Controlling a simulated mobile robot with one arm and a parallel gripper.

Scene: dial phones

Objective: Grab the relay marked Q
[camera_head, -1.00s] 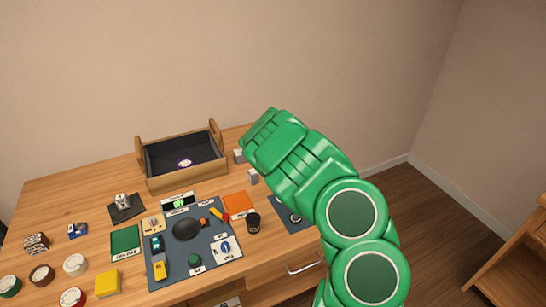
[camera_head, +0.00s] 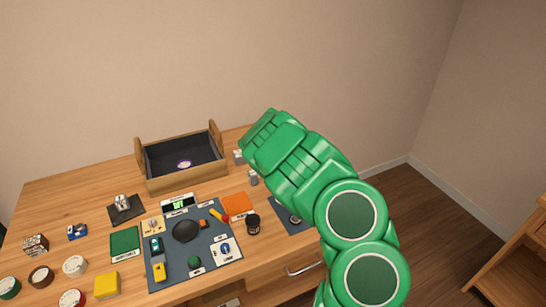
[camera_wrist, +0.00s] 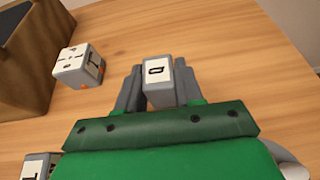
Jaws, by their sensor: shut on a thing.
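My gripper (camera_wrist: 158,90) is shut on a small grey block, the relay (camera_wrist: 158,72), in the wrist view. A dark letter on the relay's white face is turned sideways and looks like a Q or a D. A finger stands on each side of the relay, over or on the wooden table; I cannot tell whether the relay is lifted. A second grey relay (camera_wrist: 79,66) with a white marked face and orange spots is to the left, apart from the gripper. A third relay (camera_wrist: 38,166) is partly cut off at lower left. In the head view my green arm hides the gripper.
A wooden open box (camera_head: 184,185) with a dark inside stands at the back of the table, left of the gripper; its wall (camera_wrist: 22,90) shows in the wrist view. Two grey blocks are beside my arm. A blue-grey mat (camera_head: 165,245) with several small objects lies in front.

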